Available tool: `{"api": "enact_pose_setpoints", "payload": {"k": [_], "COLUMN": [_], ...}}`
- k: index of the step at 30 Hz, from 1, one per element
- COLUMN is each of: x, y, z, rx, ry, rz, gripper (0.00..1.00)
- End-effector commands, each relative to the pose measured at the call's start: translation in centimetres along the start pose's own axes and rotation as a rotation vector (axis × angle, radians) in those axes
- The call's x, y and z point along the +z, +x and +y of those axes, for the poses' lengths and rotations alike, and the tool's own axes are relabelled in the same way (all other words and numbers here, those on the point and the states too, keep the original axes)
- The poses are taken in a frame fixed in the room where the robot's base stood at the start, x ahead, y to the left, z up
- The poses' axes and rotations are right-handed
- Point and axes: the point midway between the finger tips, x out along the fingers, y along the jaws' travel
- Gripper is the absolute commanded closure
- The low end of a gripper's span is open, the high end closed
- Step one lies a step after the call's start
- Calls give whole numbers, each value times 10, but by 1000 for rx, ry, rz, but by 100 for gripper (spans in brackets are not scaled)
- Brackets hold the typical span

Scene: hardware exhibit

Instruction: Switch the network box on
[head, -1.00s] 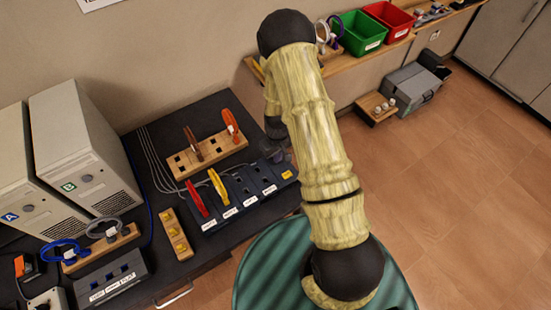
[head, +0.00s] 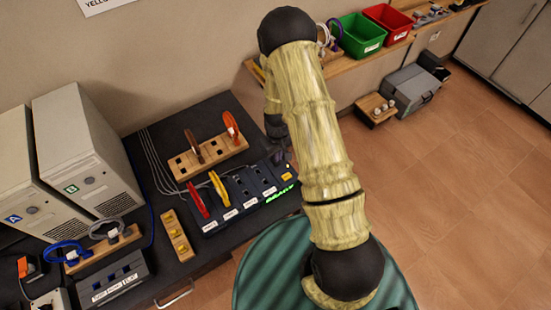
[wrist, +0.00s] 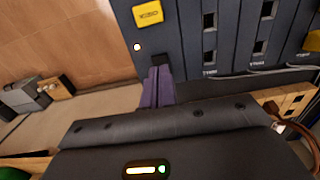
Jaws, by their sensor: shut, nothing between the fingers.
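The network box (head: 233,207) is a dark blue unit with port slots and white labels on the dark bench. A red plug (head: 197,199) and a yellow plug (head: 219,188) stand in its left slots. Green lights (head: 280,195) glow along its right front edge. In the wrist view, the box face (wrist: 190,35) shows a yellow label (wrist: 148,13), a lit indicator (wrist: 137,47) and a small black switch (wrist: 161,60). My gripper (wrist: 158,76) is shut and empty, its purple fingertips at the switch; whether they touch it, I cannot tell. My arm partly hides the area in the head view.
A wooden holder (head: 207,159) with brown and orange plugs stands behind the box. A narrow wooden block (head: 176,236) lies to its left. Two computer towers (head: 84,150) stand further left. Grey cables run behind the box. Open floor is at the right.

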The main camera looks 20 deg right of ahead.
Motion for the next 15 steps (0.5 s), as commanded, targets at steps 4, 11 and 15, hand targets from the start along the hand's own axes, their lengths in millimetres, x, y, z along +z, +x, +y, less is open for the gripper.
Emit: {"api": "enact_pose_setpoints", "payload": {"k": [4, 11, 15], "x": [0, 0, 0], "y": [-12, -27, -36], "z": [0, 0, 0], "rx": [0, 1, 1], "ry": [0, 0, 0], "rz": [0, 2, 1], "gripper": [100, 100, 100]}}
